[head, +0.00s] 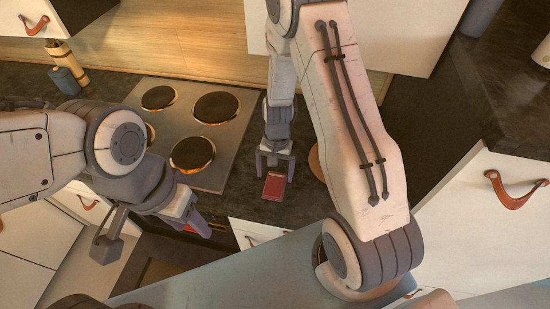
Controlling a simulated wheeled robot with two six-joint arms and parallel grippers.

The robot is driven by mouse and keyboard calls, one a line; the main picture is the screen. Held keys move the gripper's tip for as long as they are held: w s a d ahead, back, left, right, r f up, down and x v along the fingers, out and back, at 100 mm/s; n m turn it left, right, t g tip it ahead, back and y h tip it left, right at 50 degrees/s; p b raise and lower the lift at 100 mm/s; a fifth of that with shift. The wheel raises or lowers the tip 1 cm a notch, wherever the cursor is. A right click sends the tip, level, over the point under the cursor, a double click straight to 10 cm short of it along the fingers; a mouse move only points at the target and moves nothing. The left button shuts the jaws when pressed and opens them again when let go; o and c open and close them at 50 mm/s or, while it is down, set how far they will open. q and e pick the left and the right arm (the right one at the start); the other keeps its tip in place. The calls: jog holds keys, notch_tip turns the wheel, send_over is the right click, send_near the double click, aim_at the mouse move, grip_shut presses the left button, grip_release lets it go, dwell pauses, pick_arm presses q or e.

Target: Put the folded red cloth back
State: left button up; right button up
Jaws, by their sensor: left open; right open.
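The folded red cloth (273,190) is a small flat dark-red rectangle near the front edge of the dark counter, right of the stove. My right gripper (275,174) points down at it from behind. Its two fingers are apart, one on each side of the cloth's far end; I cannot tell whether they touch it. My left gripper (154,238) is open and empty in front of the stove, with its fingers wide apart. The place where the cloth belongs is not clear from this view.
The stove (225,136) with several round burners lies left of the cloth. A round brown item (316,160) is partly hidden behind my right arm. White drawers with leather pulls (515,192) stand at right. A grey jar (64,80) stands at back left.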

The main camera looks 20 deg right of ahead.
aim_at(275, 178)
notch_tip(275, 178, up, 8)
jog(key=b, duration=0.2)
jog(key=s+a+r+n, duration=0.3)
jog(key=a+r+n, duration=0.1)
jog(key=a+r, duration=0.2)
jog(key=s+a+r+n, duration=0.3)
jog(key=s+r+n, duration=0.1)
jog(key=s, duration=0.4)
jog(key=s+a+r+n+t, duration=0.1)
jog(key=s+a+r+n, duration=0.3)
jog(key=s+n, duration=0.2)
jog(key=shift+s+p, duration=0.3)
jog(key=shift+s, duration=0.55)
